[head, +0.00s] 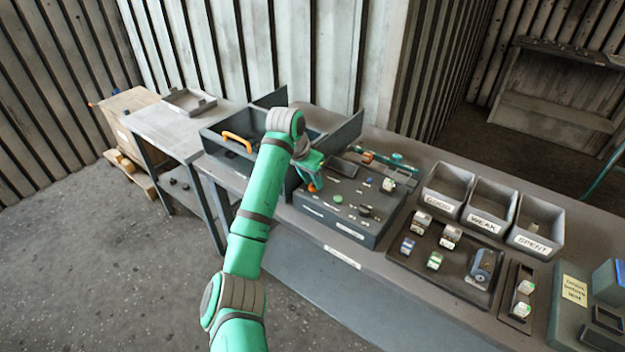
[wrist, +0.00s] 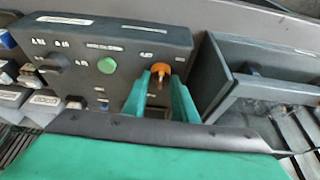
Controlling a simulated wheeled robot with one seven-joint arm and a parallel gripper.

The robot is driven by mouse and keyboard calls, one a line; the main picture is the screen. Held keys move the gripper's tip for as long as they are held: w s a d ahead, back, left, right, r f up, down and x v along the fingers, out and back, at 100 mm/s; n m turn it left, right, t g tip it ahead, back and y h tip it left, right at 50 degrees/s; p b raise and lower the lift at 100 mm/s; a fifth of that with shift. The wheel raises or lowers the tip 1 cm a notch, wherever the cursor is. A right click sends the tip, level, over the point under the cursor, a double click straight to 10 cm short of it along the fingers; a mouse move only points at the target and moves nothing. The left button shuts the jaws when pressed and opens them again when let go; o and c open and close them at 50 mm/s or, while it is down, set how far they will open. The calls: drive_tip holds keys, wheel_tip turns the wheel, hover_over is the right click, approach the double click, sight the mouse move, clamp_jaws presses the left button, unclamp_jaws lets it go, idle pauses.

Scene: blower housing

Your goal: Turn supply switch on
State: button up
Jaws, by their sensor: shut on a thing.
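The dark grey control box (head: 340,228) stands on the bench, and its panel also shows in the wrist view (wrist: 120,40). An orange switch knob (wrist: 161,69) sits on the panel near the end beside the open-topped bin. Its label is too small to read, so I cannot confirm it is the supply switch. My gripper (head: 312,180) is over that end of the box. In the wrist view its two green fingers (wrist: 159,78) are shut on the orange knob, one on each side. The fingers hide part of the knob and the panel below it.
The panel also carries a green button (wrist: 107,65) and a dark rotary knob (wrist: 53,62). A grey bin with an orange handle (head: 237,141) stands left of the box. Trays marked WEAK (head: 483,224) and SPENT (head: 532,243) stand to the right, behind a parts tray (head: 455,275).

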drive_tip(key=m, duration=0.2)
drive_tip(key=m+g+h, duration=0.1)
drive_tip(key=m, duration=0.1)
drive_tip(key=shift+w+r+m, duration=0.1)
drive_tip(key=shift+w+m, duration=0.05)
drive_tip(key=shift+m, duration=0.15)
drive_tip(key=shift+w+a+m+g+h, duration=0.1)
drive_tip(key=shift+m+g+h, duration=0.25)
drive_tip(key=shift+m, duration=0.65)
drive_tip(key=shift+m+g+h, duration=0.15)
drive_tip(key=shift+m+g, duration=0.4)
drive_tip(key=shift+m, duration=0.45)
drive_tip(key=o, duration=1)
drive_tip(key=shift+v, duration=5.35)
